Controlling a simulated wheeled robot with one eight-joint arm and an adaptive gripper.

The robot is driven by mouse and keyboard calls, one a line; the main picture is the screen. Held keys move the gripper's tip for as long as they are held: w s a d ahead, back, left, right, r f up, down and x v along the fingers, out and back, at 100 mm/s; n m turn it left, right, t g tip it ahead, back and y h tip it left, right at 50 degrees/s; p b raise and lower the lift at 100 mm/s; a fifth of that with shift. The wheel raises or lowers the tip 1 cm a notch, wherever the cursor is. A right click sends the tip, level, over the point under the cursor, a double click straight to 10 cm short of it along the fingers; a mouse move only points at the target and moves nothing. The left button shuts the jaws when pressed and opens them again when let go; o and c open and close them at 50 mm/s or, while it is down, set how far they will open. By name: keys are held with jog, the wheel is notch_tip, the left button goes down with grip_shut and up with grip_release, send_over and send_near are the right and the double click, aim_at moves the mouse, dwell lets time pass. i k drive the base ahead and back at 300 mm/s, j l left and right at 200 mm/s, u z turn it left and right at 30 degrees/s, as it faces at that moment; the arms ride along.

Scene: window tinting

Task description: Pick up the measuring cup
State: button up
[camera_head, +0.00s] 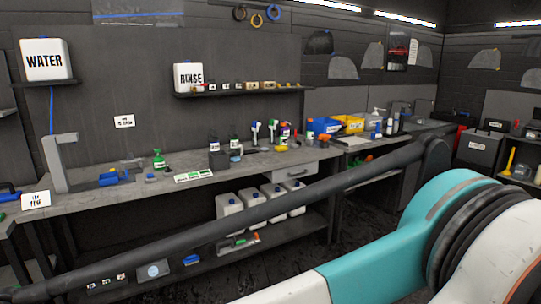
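I cannot make out the measuring cup for certain. A small pale cup-like item (236,155) stands on the long grey workbench (130,182), next to a dark box (218,158), and may be it; it is too small to tell. My gripper is not in view. Only links of my own arm show, in teal, white and black, across the foreground on the right and low in the middle.
A green spray bottle (158,160) and several coloured bottles stand on the workbench. Blue and yellow bins (350,124) are farther right. White jugs (229,211) stand on the lower shelf. WATER (46,60) and RINSE (188,77) tanks sit on wall shelves. Dark floor lies in front.

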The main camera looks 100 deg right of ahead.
aim_at(236, 151)
jog(key=z, duration=3.25)
